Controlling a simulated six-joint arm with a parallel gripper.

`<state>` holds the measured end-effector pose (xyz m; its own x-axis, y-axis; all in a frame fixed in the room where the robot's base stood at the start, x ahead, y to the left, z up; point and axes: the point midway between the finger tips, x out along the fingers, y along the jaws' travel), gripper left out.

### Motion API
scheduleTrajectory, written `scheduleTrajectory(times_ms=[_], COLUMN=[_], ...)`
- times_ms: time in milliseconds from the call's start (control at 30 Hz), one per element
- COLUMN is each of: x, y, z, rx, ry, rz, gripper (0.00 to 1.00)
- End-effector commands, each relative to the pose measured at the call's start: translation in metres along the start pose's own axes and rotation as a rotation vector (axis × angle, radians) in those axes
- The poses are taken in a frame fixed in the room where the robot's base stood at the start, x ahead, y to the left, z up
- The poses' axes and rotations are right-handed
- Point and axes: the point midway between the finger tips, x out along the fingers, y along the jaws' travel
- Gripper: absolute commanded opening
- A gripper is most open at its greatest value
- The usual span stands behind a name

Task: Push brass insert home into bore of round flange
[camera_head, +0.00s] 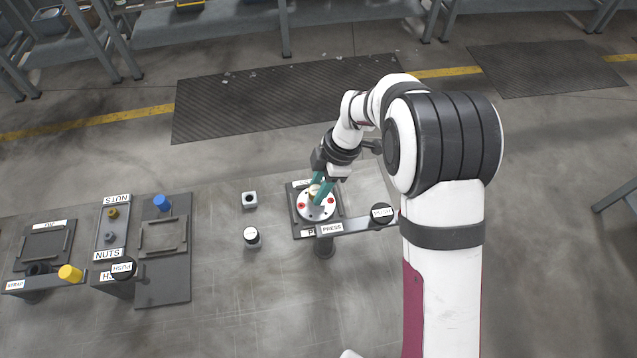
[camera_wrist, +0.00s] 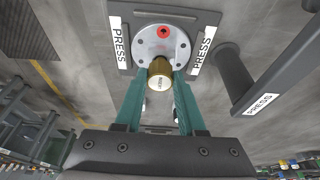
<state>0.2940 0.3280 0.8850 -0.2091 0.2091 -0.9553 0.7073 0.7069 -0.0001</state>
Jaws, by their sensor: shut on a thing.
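The brass insert (camera_wrist: 160,82) is a gold cylinder between the teal fingertips of my gripper (camera_wrist: 161,76). In the head view my gripper (camera_head: 319,191) is over the flange's middle, shut on the insert. The insert looks upright over the flange's centre. The bore is hidden, so I cannot tell how deep the insert sits.
Farther left are a NUTS tray (camera_head: 112,228) and fixtures with blue (camera_head: 162,203) and yellow (camera_head: 70,272) handles.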

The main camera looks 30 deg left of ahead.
Motion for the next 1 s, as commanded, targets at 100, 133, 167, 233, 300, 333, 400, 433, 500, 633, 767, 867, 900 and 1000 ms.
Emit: scheduleTrajectory(times_ms=[100, 133, 167, 233, 300, 333, 400, 433, 500, 633, 767, 867, 900, 1000], x=[0.003, 0.004, 0.004, 0.006, 0.008, 0.009, 0.010, 0.011, 0.012, 0.013, 0.013, 0.013, 0.013, 0.013], y=[0.000, 0.000, 0.000, 0.000, 0.000, 0.000, 0.000, 0.000, 0.000, 0.000, 0.000, 0.000, 0.000, 0.000], z=[0.001, 0.001, 0.001, 0.002, 0.002, 0.003, 0.003, 0.003, 0.004, 0.004, 0.004, 0.004, 0.004, 0.004], rx=[0.000, 0.000, 0.000, 0.000, 0.000, 0.000, 0.000, 0.000, 0.000, 0.000, 0.000, 0.000, 0.000, 0.000], ry=[0.000, 0.000, 0.000, 0.000, 0.000, 0.000, 0.000, 0.000, 0.000, 0.000, 0.000, 0.000, 0.000, 0.000], rz=[0.000, 0.000, 0.000, 0.000, 0.000, 0.000, 0.000, 0.000, 0.000, 0.000, 0.000, 0.000, 0.000, 0.000], gripper=[0.00, 0.00, 0.00, 0.00, 0.00, 0.00, 0.00, 0.00, 0.00, 0.55, 0.74, 0.74, 0.74, 0.74])
